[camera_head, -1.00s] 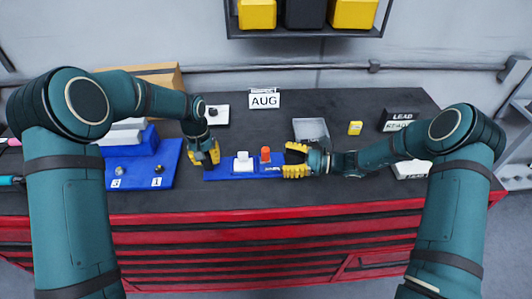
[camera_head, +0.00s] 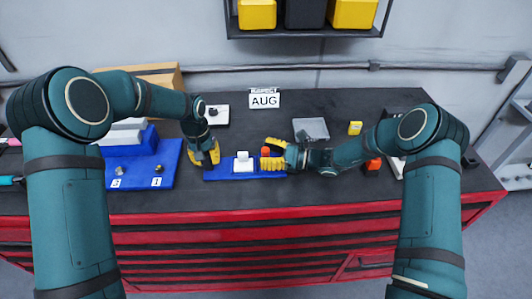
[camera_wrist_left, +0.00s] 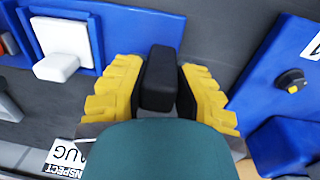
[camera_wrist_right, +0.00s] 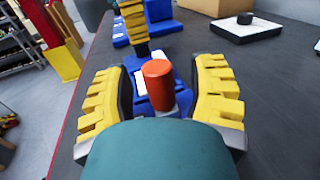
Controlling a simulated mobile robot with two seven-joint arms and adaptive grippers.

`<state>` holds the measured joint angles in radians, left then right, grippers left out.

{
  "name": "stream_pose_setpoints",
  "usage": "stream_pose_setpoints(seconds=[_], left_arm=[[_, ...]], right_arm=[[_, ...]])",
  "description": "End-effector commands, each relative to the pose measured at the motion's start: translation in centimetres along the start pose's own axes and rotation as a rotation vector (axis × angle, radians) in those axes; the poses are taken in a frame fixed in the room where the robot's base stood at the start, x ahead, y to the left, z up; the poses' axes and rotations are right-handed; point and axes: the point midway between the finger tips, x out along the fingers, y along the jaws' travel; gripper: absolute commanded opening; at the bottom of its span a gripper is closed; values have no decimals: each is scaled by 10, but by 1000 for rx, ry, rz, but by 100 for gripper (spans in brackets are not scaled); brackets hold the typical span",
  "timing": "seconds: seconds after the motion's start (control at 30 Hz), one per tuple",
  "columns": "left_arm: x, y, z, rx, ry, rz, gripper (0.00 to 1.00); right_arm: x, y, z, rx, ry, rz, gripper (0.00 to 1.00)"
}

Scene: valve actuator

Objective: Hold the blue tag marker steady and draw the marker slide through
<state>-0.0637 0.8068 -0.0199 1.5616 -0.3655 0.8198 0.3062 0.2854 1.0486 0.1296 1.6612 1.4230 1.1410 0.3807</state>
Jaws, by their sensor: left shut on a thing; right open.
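The blue tag marker (camera_head: 232,176) lies flat near the bench's front edge. It carries a white block (camera_head: 243,161) and an upright orange-red cylinder (camera_head: 265,153). My left gripper (camera_head: 206,158) is at the marker's left end, shut on a black upright block (camera_wrist_left: 159,78), which shows between its yellow fingers in the left wrist view. My right gripper (camera_head: 273,155) is open at the right end. In the right wrist view its fingers stand on either side of the orange-red cylinder (camera_wrist_right: 158,85), with gaps visible. The marker's right end is partly hidden by the right gripper.
A blue fixture (camera_head: 160,165) with numbered labels stands left of my left gripper. A grey tray (camera_head: 311,129), a yellow item (camera_head: 355,128) and an AUG sign (camera_head: 264,99) stand behind. A small orange-topped object (camera_head: 372,164) sits by my right arm.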

Motion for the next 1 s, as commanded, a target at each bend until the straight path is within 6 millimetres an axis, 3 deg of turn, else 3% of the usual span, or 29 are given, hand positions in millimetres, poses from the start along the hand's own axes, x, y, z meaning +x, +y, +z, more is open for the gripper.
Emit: stream_pose_setpoints(seconds=[0.13, 0.3, 0.5, 0.77, 1.0], left_arm=[[-1, 0, 0, -1, 2, 1, 0], [-1, 0, 0, -1, 2, 1, 0], [-1, 0, 0, 0, 1, 1, 0], [0, 0, 0, 0, 1, 0, 0], [0, -1, 0, 0, 1, -1, 0]], right_arm=[[0, 0, 0, 0, 0, 0, 55], [0, 0, 0, -1, 0, 0, 0], [-3, -1, 0, -1, 1, -1, 0], [-38, -11, 0, -2, 1, -4, 0], [-39, -11, 0, -2, 1, -1, 0]])
